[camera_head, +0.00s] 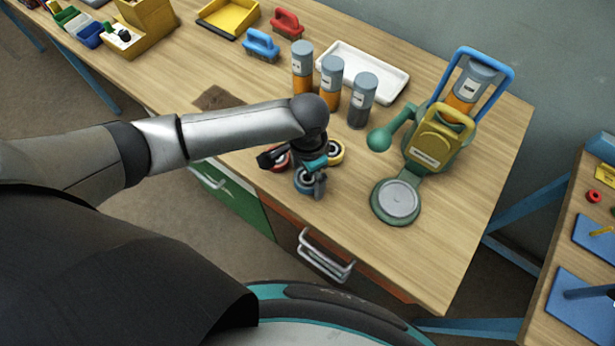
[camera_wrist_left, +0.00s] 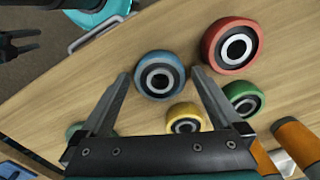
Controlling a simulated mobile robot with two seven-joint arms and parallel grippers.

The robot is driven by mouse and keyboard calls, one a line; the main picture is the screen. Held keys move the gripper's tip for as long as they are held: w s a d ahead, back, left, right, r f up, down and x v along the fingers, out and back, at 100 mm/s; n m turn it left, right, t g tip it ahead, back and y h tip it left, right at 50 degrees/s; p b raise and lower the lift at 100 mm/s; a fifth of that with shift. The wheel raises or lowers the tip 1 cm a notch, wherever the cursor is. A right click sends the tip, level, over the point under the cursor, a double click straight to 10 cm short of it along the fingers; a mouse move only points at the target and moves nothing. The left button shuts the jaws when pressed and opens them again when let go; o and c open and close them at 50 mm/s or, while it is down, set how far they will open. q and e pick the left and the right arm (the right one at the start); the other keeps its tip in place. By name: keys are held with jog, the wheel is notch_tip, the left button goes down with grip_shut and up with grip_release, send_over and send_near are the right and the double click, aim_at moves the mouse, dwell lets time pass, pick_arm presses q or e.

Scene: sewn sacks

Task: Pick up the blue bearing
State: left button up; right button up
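The blue bearing (camera_wrist_left: 160,77) is a round wheel with a dark ring and a pale hub, lying flat on the wooden bench. It also shows in the head view (camera_head: 303,184), partly covered by my left gripper (camera_head: 313,187). In the left wrist view my left gripper (camera_wrist_left: 160,78) is open, with one finger on each side of the blue bearing. I cannot tell whether the fingers touch it. My right gripper (camera_wrist_left: 22,42) shows at the upper left of the wrist view, its two prongs apart and empty.
Close by lie a red bearing (camera_wrist_left: 232,44), a green bearing (camera_wrist_left: 243,98) and a yellow bearing (camera_wrist_left: 185,118). Several bottles (camera_head: 331,78) and a white tray (camera_head: 362,70) stand behind. A green press (camera_head: 398,200) stands to the right. The bench's front edge is near.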

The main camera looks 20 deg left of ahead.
pick_arm(q)
grip_shut()
dwell(0.6)
jog(key=shift+r, duration=0.1)
